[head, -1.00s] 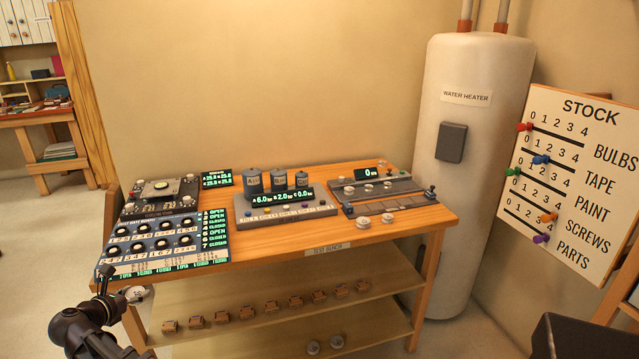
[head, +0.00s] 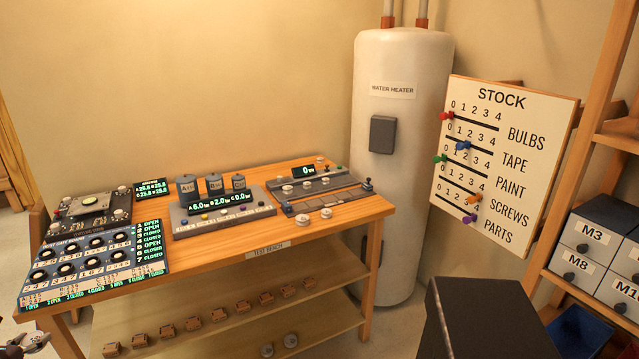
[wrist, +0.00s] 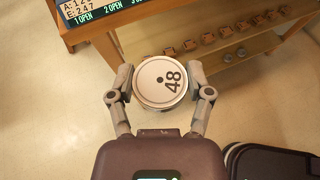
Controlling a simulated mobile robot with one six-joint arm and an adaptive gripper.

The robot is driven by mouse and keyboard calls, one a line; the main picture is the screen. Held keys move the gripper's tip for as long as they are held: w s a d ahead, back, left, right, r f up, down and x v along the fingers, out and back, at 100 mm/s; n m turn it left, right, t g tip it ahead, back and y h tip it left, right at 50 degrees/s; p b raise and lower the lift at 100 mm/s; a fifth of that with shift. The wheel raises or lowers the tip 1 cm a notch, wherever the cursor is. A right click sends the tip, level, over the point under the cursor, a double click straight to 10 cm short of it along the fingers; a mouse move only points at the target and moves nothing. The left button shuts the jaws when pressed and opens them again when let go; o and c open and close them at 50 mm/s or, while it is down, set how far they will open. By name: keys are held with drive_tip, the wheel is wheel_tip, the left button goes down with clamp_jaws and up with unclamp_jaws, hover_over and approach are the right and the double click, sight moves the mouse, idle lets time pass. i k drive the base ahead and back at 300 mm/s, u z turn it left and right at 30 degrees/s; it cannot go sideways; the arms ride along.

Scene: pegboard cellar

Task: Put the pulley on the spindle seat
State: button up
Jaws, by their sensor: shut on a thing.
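The pulley (wrist: 160,82) is a round cream disc marked 48 with a small dark centre hole. In the wrist view my gripper (wrist: 161,90) is shut on it, with one finger at each side of its rim. It is held in the air in front of the bench, above the floor. In the head view only a bit of my arm's end shows at the lower left edge. I cannot make out which part is the spindle seat; a grey rig (head: 318,193) with a "0" display and small round discs sits at the bench's right end.
A water heater (head: 397,200) stands behind right. A dark box (head: 480,320) is at front right.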

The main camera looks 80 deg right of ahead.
sight(342, 178)
drive_tip(key=u, duration=0.1)
drive_tip(key=k, duration=1.6)
drive_tip(key=z, duration=4.15)
drive_tip(key=i, duration=0.1)
drive_tip(key=u, duration=2.2)
